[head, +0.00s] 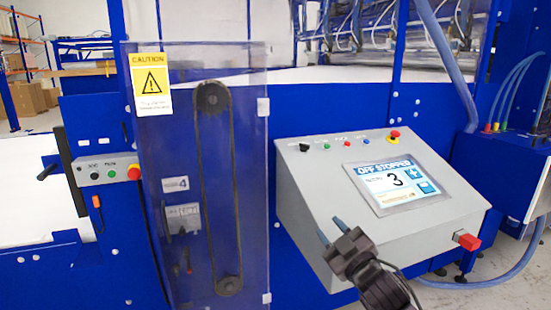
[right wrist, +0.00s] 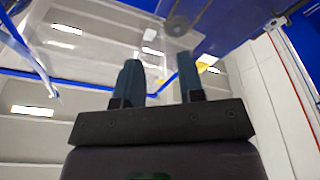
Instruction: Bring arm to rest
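My right gripper (head: 331,232) is in front of the lower left part of a grey control panel (head: 310,190) in the head view. Its two blue-grey fingers stand apart and point up, with nothing between them. In the right wrist view my right gripper (right wrist: 158,75) also shows open and empty, with the ceiling and a clear cover behind it. I cannot tell whether it touches the panel. My left gripper is not in view.
A clear guard (head: 200,150) with a belt stands to the left. A smaller button box (head: 107,170) is at far left. A blue hose (head: 450,75) hangs at right.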

